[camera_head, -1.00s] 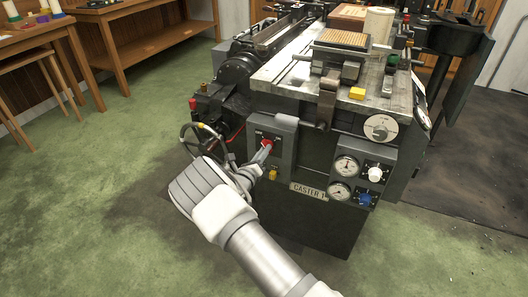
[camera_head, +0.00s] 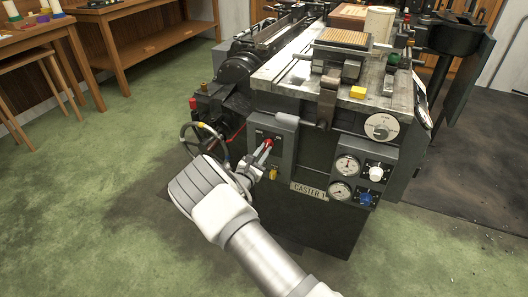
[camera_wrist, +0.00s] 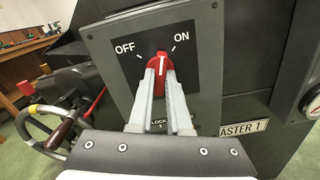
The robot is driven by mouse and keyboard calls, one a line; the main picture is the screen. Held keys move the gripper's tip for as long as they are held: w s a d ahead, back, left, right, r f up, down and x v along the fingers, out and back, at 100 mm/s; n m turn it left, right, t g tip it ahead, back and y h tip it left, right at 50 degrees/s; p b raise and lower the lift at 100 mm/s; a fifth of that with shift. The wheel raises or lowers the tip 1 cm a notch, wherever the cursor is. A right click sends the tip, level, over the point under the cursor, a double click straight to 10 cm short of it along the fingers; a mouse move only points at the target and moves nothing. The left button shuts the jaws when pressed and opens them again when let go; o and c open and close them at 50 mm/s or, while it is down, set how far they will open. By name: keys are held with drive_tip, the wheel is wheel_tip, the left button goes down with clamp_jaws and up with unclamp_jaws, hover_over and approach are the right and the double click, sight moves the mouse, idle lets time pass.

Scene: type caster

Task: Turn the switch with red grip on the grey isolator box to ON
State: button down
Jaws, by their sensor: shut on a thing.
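The grey isolator box (camera_head: 288,146) is on the front of the machine, and its dark panel (camera_wrist: 200,75) fills the middle of the wrist view. The switch with red grip (camera_wrist: 161,64) sits on this panel, below the words OFF on the left and ON on the right. Its white line stands nearly upright in the picture, between the OFF and ON marks. My gripper (camera_wrist: 163,80) is shut on the red grip, one finger on each side. In the head view, my gripper (camera_head: 262,156) reaches the switch from the lower left; the fingers partly hide the red grip (camera_head: 268,143).
A handwheel (camera_head: 196,138) stands left of the box. A yellow part (camera_head: 273,173) is just below it. Gauges (camera_head: 346,165) and knobs are to the right, beyond the CASTER 1 plate (camera_head: 309,190). The green floor (camera_head: 110,190) at left is clear.

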drive_tip(key=m+b, duration=0.1)
drive_tip(key=m, duration=0.4)
drive_tip(key=shift+m, duration=0.3)
idle(0.4)
drive_tip(key=c, duration=0.9)
unclamp_jaws()
drive_tip(key=shift+o, duration=0.2)
drive_tip(key=p+v, duration=0.4)
drive_tip(key=v, duration=1.3)
drive_tip(key=shift+s, duration=0.2)
drive_tip(key=shift+r, duration=0.15)
